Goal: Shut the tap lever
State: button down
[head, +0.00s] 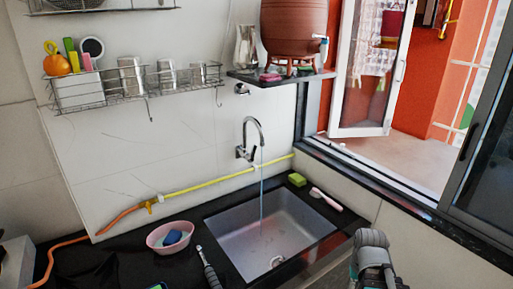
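A chrome tap (253,141) stands out from the white wall above the sink (276,229). Its gooseneck spout points down. A thin stream of water (261,200) falls from it into the sink. A small part at the tap's left base may be its lever; its exact position is too small to tell. The brown clay waterpot (293,28) on the shelf has its own small pale tap (321,39) at its lower right. I see no water under that one. Part of my arm shows at the bottom right, right of the sink; my gripper is not in view.
A pink bowl (156,239) and a dark-handled brush (208,270) are left of the sink. A green sponge (297,179) and a pink brush (327,200) are behind it. A wire rack (110,98) holds cups. The dark shelf (281,78) overhangs the tap's right side.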

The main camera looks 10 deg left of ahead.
aim_at(249, 158)
jog(key=u, duration=0.25)
jog(key=i, duration=0.9)
jog(key=u, duration=0.55)
